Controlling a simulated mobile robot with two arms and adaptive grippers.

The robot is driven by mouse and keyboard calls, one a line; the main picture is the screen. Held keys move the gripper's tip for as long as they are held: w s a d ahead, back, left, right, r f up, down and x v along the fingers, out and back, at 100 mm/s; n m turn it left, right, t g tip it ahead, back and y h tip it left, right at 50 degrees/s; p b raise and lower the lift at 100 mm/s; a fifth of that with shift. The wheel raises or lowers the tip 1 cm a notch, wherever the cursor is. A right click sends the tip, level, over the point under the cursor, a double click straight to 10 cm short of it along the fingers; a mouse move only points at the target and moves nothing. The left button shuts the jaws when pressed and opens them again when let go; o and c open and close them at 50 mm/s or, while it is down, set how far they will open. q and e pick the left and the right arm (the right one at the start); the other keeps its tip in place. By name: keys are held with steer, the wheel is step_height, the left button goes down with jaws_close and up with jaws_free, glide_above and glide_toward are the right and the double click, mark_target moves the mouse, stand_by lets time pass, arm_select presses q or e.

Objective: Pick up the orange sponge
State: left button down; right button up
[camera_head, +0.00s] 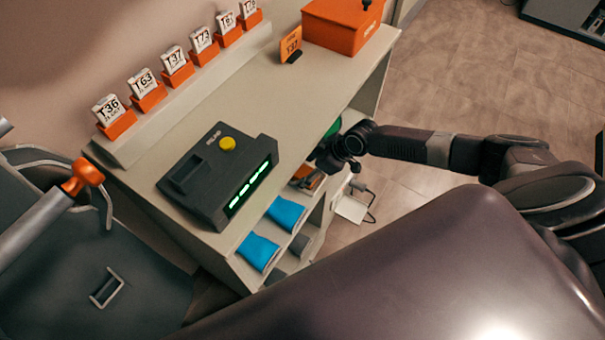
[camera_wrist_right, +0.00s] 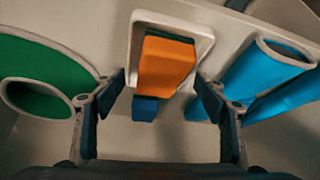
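The orange sponge (camera_wrist_right: 166,66) shows in the right wrist view as a block with a dark green top layer, set in a white-rimmed tray (camera_wrist_right: 206,44). A small blue block (camera_wrist_right: 145,108) lies just below it. My right gripper (camera_wrist_right: 163,95) is open, its fingers apart on either side of the sponge's lower end, with nothing visibly gripped; whether they touch it I cannot tell. In the head view my right gripper (camera_head: 335,160) is at the open side of the counter, by the shelves. An orange patch (camera_head: 312,182) shows beneath it, partly hidden. My left gripper is not in view.
A green hollow roll (camera_wrist_right: 45,75) lies left of my fingers, blue rolls (camera_wrist_right: 262,80) to the right. The counter (camera_head: 265,98) carries a dark device (camera_head: 215,172) with a yellow button, an orange box (camera_head: 345,25) and a row of numbered tags. Floor right of it is open.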

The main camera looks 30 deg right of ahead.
mark_target(305, 172)
steer(key=c, duration=1)
steer(key=shift+o, duration=0.2)
steer(key=shift+r, duration=0.15)
step_height(305, 172, up, 3)
steer(key=p, duration=0.3)
steer(key=shift+r, duration=0.1)
steer(key=shift+s+d+r, duration=0.15)
steer(key=shift+s+d, duration=0.1)
steer(key=s+d+b, duration=0.4)
steer(key=s+d, duration=0.7)
steer(key=s, duration=0.2)
steer(key=shift+d, duration=0.25)
